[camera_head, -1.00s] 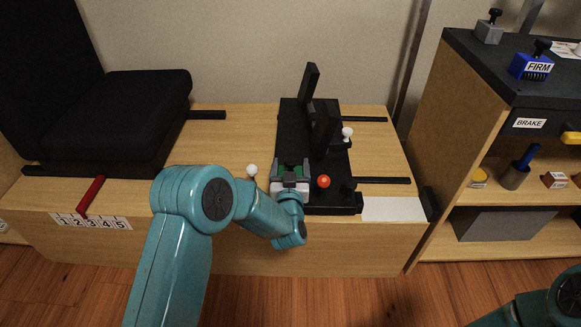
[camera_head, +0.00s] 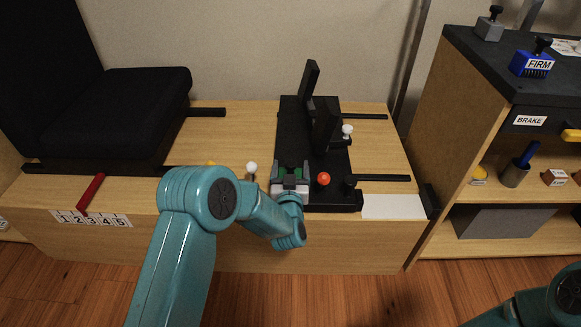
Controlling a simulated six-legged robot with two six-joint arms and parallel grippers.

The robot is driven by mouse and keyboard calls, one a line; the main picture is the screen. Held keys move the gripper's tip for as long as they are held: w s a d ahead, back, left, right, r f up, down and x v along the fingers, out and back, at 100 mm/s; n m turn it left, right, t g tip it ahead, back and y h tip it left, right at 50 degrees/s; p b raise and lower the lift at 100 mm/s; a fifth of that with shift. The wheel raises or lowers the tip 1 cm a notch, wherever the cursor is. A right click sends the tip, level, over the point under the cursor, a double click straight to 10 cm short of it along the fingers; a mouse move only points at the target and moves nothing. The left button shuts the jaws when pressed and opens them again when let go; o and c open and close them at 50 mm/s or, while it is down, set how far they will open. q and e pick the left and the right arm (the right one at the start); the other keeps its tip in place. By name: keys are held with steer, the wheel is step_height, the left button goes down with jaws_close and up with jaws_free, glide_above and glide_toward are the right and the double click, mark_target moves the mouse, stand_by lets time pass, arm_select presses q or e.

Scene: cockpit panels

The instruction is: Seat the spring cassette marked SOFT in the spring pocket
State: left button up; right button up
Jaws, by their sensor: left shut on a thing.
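A green block (camera_head: 291,171), probably the SOFT spring cassette, is between the fingers of my left gripper (camera_head: 291,174). No SOFT marking can be read. My left gripper is shut on it, at the left front part of the black pedal-like panel (camera_head: 294,130). The gripper and wrist hide the block's underside and whatever is below it, so I cannot tell whether it touches the panel or is in a pocket. The spring pocket is not clearly visible. My right gripper is out of view; only part of the right arm shows at bottom right.
The panel carries an orange ball knob (camera_head: 323,179) and a white knob (camera_head: 347,130). Another white knob (camera_head: 252,167) stands left of the gripper. A blue FIRM cassette (camera_head: 531,62) and a grey cassette (camera_head: 488,29) sit on the right cabinet. A black seat (camera_head: 118,115) is at left.

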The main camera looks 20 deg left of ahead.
arm_select(q)
steer(key=shift+f, duration=0.75)
steer(key=o, duration=1.2)
steer(key=shift+c, duration=0.2)
step_height(320, 180, up, 3)
steer(key=shift+f, duration=0.15)
step_height(320, 180, up, 6)
steer(key=p, duration=0.3)
steer(key=shift+r, duration=0.2)
